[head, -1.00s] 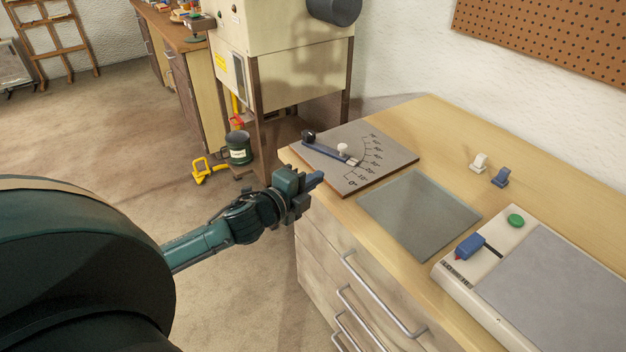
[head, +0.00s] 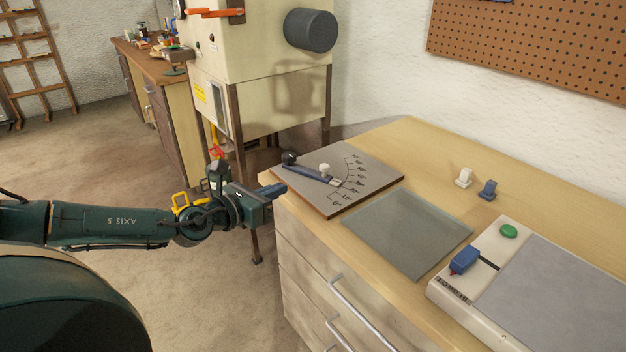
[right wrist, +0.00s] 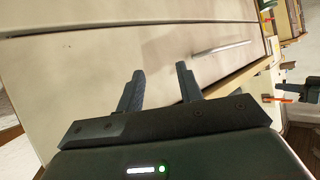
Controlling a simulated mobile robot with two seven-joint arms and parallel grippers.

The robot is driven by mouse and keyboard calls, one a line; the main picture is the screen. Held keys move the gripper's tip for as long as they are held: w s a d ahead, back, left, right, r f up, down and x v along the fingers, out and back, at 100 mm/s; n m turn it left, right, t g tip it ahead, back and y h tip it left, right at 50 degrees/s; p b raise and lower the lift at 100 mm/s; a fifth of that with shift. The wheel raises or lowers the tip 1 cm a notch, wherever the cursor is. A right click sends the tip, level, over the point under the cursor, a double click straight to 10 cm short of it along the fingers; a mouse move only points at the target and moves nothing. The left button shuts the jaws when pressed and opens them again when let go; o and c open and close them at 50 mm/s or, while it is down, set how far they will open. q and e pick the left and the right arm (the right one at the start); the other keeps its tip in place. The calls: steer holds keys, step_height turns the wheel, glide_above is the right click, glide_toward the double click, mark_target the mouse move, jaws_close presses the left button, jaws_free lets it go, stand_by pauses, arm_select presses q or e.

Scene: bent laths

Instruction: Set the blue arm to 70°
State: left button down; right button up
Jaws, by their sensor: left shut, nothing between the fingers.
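The blue arm (head: 308,173) lies on a grey angle board (head: 372,170) at the far left end of the bench. Its dark pivot knob (head: 289,158) is at the board's back-left, and a white knob (head: 324,169) stands near its outer end. The pale tip points into the lower-middle part of the degree scale (head: 352,180); the exact mark is too small to read. My left gripper (head: 273,190) is shut and empty, just off the board's front-left edge, apart from the arm. My right gripper (right wrist: 156,78) is open and empty in the right wrist view, before a pale panel.
A glass-like grey plate (head: 408,232) lies beside the board. A white device with a blue block (head: 464,260) and green button (head: 509,231) is at right. White and blue clips (head: 487,190) stand behind. A cream machine (head: 262,50) stands beyond the bench.

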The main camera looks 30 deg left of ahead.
arm_select(q)
steer(key=shift+s+a+m, duration=0.2)
steer(key=shift+a+m, duration=0.2)
steer(key=shift+a, duration=0.05)
arm_select(e)
steer(key=shift+a+r, duration=0.1)
steer(key=shift+r, duration=0.1)
arm_select(q)
steer(key=shift+w, duration=0.1)
steer(key=p, duration=0.2)
glide_toward(322, 168)
steer(key=x, duration=0.5)
steer(key=shift+w+f, duration=0.15)
steer(key=shift+w, duration=0.15)
steer(key=shift+w+d+f+b, duration=0.1)
steer(key=shift+w+b, duration=0.2)
steer(key=shift+w, duration=0.3)
arm_select(e)
steer(key=shift+r, duration=0.15)
steer(key=shift+r, duration=0.15)
